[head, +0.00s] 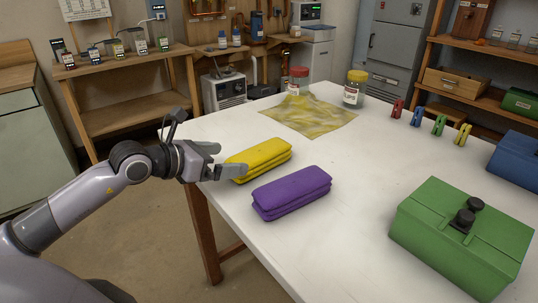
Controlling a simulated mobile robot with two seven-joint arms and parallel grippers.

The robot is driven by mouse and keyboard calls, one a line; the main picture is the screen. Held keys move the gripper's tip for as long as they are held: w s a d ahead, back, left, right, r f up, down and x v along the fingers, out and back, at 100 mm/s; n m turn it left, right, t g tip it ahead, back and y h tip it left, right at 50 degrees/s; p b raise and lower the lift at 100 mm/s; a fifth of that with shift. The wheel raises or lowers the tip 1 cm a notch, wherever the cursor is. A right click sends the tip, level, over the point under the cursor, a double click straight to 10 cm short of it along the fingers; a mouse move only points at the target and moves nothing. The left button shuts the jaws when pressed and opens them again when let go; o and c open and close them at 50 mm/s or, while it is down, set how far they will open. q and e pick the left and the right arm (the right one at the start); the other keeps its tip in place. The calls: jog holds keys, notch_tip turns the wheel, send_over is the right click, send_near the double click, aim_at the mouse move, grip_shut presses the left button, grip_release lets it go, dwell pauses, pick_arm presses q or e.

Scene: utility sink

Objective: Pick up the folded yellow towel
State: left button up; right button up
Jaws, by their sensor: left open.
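The folded yellow towel (262,157) lies on the white table (371,181) near its left edge. My left gripper (224,161) comes in from the left and is open. Its fingers are at the towel's left end and overlap that end in the picture. I cannot tell whether they touch it. A folded purple towel (292,194) lies just in front of the yellow one, a small gap apart. My right gripper is not in view.
A yellowish patterned cloth (315,116) lies behind the towels, with two lidded jars (354,91) at the back. Several coloured clips (439,125) stand at the right. A green box (440,232) and a blue box (515,160) sit on the right side. The table's middle is clear.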

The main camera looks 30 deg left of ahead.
aim_at(247, 156)
pick_arm(q)
jog(key=shift+p+x, duration=0.45)
jog(key=shift+x, duration=3)
jog(key=shift+w+a+r, duration=0.1)
jog(key=shift+a, duration=0.1)
jog(key=c, duration=1.1)
